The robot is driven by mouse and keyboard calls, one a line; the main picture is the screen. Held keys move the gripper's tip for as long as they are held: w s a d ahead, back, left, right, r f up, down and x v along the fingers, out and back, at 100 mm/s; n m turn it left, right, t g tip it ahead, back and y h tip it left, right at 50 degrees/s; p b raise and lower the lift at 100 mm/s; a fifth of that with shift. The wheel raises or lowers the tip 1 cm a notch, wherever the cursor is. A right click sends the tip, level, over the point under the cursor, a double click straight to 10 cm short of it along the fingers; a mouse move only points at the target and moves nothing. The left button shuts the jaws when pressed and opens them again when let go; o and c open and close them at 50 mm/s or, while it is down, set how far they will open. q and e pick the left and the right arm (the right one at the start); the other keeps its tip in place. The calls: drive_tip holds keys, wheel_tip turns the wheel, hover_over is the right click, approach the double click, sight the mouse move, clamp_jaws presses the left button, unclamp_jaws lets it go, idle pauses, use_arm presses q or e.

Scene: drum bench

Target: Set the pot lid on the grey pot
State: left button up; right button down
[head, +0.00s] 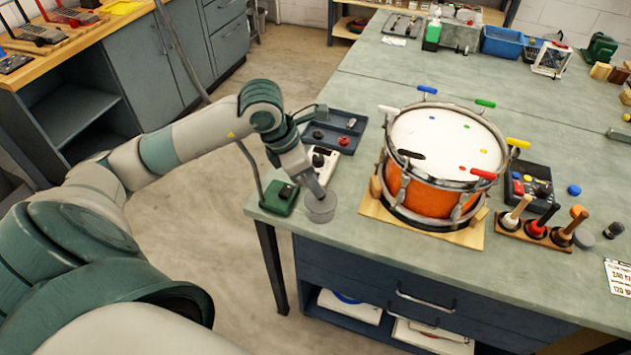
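A small round grey pot (320,212) stands at the near left corner of the green-grey bench. My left gripper (318,194) points down at the top of it, with its fingertips at or just above the pot's top. The gripper hides part of the top, so I cannot tell whether the pot lid is there or between the fingers. The finger gap is too small to make out. My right gripper is not in view.
An orange drum (428,195) on a wooden board stands right of the pot. A green-based device (280,196) and a dark tray (333,132) are close to my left gripper. A mallet rack (535,232) stands at the right.

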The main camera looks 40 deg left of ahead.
use_arm(q)
drive_tip(key=p+v, duration=0.2)
drive_tip(key=v, duration=0.5)
drive_tip(key=shift+r, duration=0.15)
idle(0.4)
drive_tip(key=shift+s, duration=0.15)
idle(0.8)
